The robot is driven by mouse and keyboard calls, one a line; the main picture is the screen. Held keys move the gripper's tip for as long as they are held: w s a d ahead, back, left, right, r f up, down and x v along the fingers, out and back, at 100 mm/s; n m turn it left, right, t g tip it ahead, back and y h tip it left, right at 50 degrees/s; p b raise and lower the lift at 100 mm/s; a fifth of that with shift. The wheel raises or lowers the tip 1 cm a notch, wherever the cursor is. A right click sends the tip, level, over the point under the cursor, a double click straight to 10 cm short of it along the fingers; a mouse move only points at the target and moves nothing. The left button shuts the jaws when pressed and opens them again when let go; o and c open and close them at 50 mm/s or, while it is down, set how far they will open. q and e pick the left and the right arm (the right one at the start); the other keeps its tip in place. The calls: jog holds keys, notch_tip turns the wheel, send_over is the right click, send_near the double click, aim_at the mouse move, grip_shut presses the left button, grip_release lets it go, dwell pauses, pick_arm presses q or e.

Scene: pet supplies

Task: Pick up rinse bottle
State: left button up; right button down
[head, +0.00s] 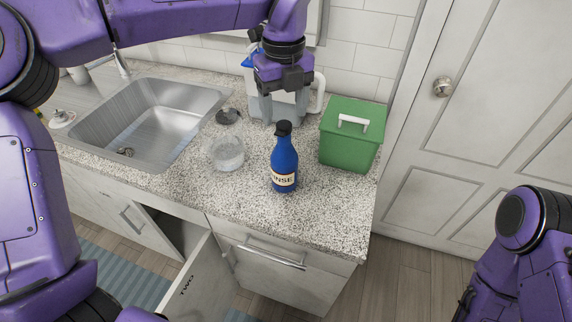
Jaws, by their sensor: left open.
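The rinse bottle (284,163) is blue with a black cap and a pale label reading "INSE" in view. It stands upright on the speckled countertop (240,205), near the front edge. My left gripper (284,112) points down from the purple arm above, over the back of the counter. Its fingers are apart, with nothing seen held between them. In the picture it sits just above the bottle's cap; the exact gap in depth cannot be told. My right arm shows at the lower right, but its gripper's fingers are not visible.
A green box with a white handle (350,135) stands right of the bottle. A clear jar (228,153) stands left of it, beside the steel sink (150,120). A white jug (318,92) is behind my gripper. A cabinet door (190,285) hangs open below.

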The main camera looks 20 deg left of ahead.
aim_at(284, 124)
pick_arm(q)
notch_tip(284, 124, down, 6)
jog(key=shift+s+f+p, duration=0.1)
jog(key=shift+s+p, duration=0.05)
jog(key=shift+p, duration=0.35)
jog(key=shift+f, duration=0.4)
grip_shut()
jog(key=shift+r, duration=0.1)
dwell(0.6)
